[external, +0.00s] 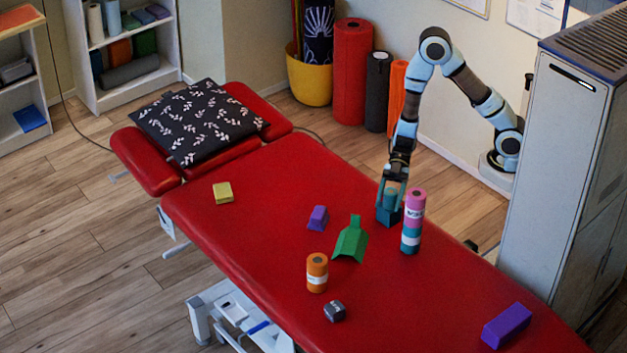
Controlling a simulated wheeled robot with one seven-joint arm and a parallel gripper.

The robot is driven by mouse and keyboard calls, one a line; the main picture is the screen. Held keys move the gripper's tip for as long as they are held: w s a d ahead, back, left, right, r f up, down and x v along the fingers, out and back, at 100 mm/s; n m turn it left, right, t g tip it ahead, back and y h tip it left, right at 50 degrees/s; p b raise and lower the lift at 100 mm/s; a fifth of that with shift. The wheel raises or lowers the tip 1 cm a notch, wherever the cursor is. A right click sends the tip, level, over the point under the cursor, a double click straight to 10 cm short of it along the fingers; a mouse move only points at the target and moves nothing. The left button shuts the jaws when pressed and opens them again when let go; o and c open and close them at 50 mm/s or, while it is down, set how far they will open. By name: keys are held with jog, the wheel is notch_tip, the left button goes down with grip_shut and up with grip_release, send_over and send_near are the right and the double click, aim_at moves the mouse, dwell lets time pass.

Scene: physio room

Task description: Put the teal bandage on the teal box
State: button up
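The teal bandage (390,198) is a small roll that appears upright on top of the teal box (387,215) on the red treatment table. My gripper (393,188) points down from above, with its fingers around the bandage. At this size I cannot tell whether the fingers press on the bandage or stand slightly apart from it. The fingers hide part of the bandage, and the exact contact between bandage and box is hard to see.
A stack of pink and teal rolls (413,220) stands close on the right of the box. A green roof-shaped block (351,241), purple block (317,218), orange roll (317,272) and dark hexagonal weight (335,311) lie nearby.

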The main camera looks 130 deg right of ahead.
jog(key=shift+o, duration=1.4)
jog(key=shift+r, duration=0.1)
jog(key=shift+s+r, duration=0.1)
jog(key=shift+r, duration=0.05)
jog(key=v, duration=1.2)
